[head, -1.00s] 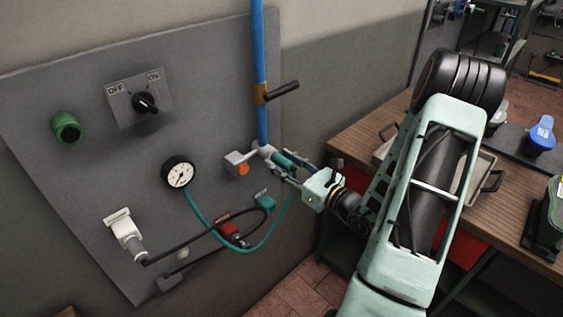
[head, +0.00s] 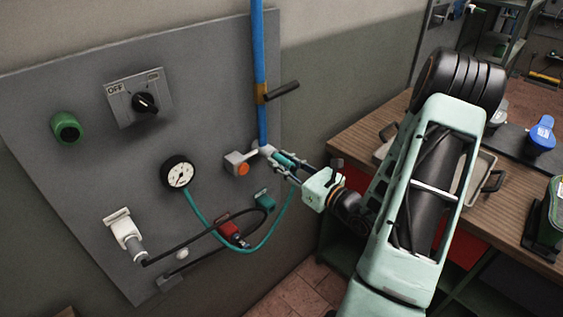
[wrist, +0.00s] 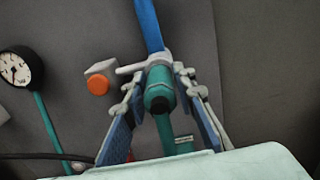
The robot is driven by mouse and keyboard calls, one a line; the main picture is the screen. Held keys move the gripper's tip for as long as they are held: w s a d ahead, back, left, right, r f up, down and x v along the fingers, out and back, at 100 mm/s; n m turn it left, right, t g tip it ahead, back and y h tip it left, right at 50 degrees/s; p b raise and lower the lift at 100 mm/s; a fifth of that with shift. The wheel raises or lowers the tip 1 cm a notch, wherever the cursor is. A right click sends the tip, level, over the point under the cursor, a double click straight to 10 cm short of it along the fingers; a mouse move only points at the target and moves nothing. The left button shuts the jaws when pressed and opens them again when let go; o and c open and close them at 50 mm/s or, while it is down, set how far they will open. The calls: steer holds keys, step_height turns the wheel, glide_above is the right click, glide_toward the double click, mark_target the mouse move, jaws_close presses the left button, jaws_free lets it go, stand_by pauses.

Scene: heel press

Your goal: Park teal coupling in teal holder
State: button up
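The teal coupling (head: 284,160) sits at the white fitting at the lower end of the blue pipe (head: 261,80). In the wrist view the coupling (wrist: 159,88) points towards me, with its dark rear end showing. My gripper (head: 287,164) is around the coupling, one finger on each side. In the wrist view narrow gaps show between the fingers and the coupling's near end, so my gripper (wrist: 160,80) looks open. Contact at the fingertips is hard to tell. The teal holder (head: 265,201) is on the grey panel below the coupling; it looks empty.
A box with an orange button (head: 242,168) is just left of the coupling. A red holder (head: 229,230), a gauge (head: 179,173), and a teal hose (head: 271,238) with a black hose are on the panel. A wooden bench (head: 352,137) stands to the right.

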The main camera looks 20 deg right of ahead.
mark_target(292, 169)
jaws_close()
steer(key=shift+v, duration=3)
steer(key=shift+s, duration=0.15)
steer(key=shift+d+f, duration=0.1)
steer(key=shift+f, duration=0.05)
step_height(292, 169, down, 24)
steer(key=b, duration=1.9)
steer(key=shift+b, duration=0.35)
